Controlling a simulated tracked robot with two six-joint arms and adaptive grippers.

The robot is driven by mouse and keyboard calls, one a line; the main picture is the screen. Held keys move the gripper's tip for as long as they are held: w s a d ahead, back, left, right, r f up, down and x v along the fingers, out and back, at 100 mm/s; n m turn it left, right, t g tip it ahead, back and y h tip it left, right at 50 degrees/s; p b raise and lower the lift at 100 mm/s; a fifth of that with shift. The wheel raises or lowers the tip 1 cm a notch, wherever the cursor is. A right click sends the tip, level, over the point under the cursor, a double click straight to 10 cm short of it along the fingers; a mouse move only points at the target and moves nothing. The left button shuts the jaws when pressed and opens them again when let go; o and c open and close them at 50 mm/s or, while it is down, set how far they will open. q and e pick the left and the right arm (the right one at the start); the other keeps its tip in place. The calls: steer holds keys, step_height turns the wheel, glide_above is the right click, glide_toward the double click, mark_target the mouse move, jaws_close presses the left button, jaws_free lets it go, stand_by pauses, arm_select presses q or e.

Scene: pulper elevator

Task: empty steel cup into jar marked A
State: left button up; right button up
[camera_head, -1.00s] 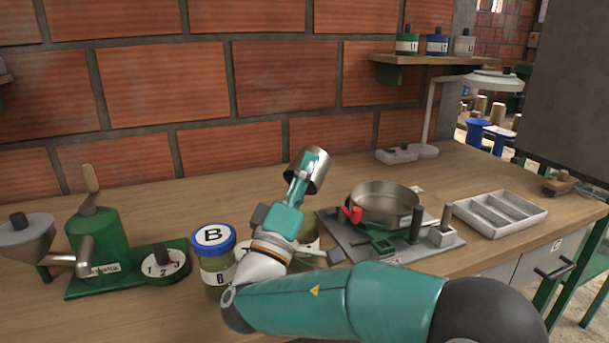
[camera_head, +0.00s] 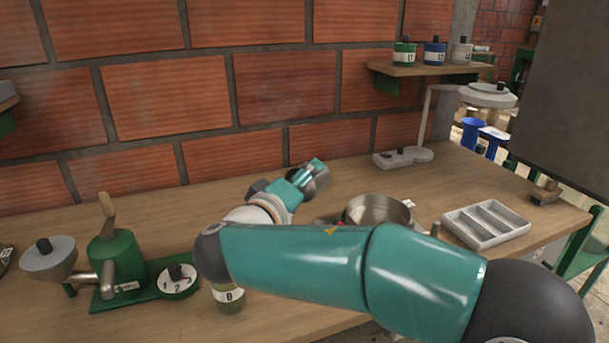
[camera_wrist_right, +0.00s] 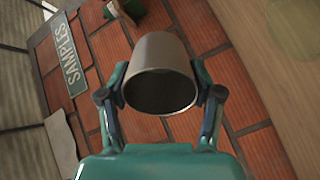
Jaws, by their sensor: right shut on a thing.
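My right gripper (camera_head: 300,179) is shut on the steel cup (camera_head: 318,182), held above the table in front of the brick wall. The cup is tilted in the head view. In the right wrist view, the fingers of my right gripper (camera_wrist_right: 162,94) grip both sides of the cup (camera_wrist_right: 158,50); its dark opening faces the camera, and its contents cannot be made out. A labelled jar (camera_head: 229,299) stands below my right arm, its upper part hidden. No jar marked A can be made out. My left gripper is not in view.
A green grinder (camera_head: 118,258) and numbered dial (camera_head: 177,283) stand at left. A steel pan (camera_head: 377,210), partly behind my arm, and a grey divided tray (camera_head: 487,225) are at right. A lamp (camera_head: 425,120) stands behind. A shelf (camera_head: 425,69) holds small jars.

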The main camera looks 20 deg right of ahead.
step_height(320, 180, up, 4)
steer(key=g+y+p, duration=0.3)
steer(key=y+p, duration=0.1)
steer(key=p, duration=0.6)
steer(key=shift+s+a+m+g, duration=0.1)
steer(key=shift+m+g, duration=0.2)
steer(key=shift+g+y+p, duration=0.3)
steer(key=shift+p, duration=0.5)
steer(key=r+g+y+p, duration=0.1)
steer(key=p, duration=0.4)
steer(key=r+g+y+p, duration=0.1)
steer(key=r+y+p, duration=0.1)
steer(key=p, duration=0.3)
steer(key=r+g+y+p, duration=0.1)
steer(key=p, duration=0.5)
steer(key=shift+s+a+r+g+y, duration=0.25)
steer(key=shift+a+r+g+y, duration=0.05)
steer(key=shift+g, duration=0.1)
steer(key=shift+y+p, duration=0.3)
steer(key=shift+p, duration=0.1)
steer(key=shift+r+m+g+y+p, duration=0.35)
steer(key=shift+r+g, duration=0.25)
steer(key=shift+r, duration=0.2)
steer(key=shift+a+r+y, duration=0.1)
steer(key=shift+r+y, duration=0.25)
steer(key=shift+r, duration=0.05)
steer(key=shift+s+a+r+g+y, duration=0.15)
steer(key=shift+r+g+y, duration=0.5)
steer(key=shift+r, duration=0.45)
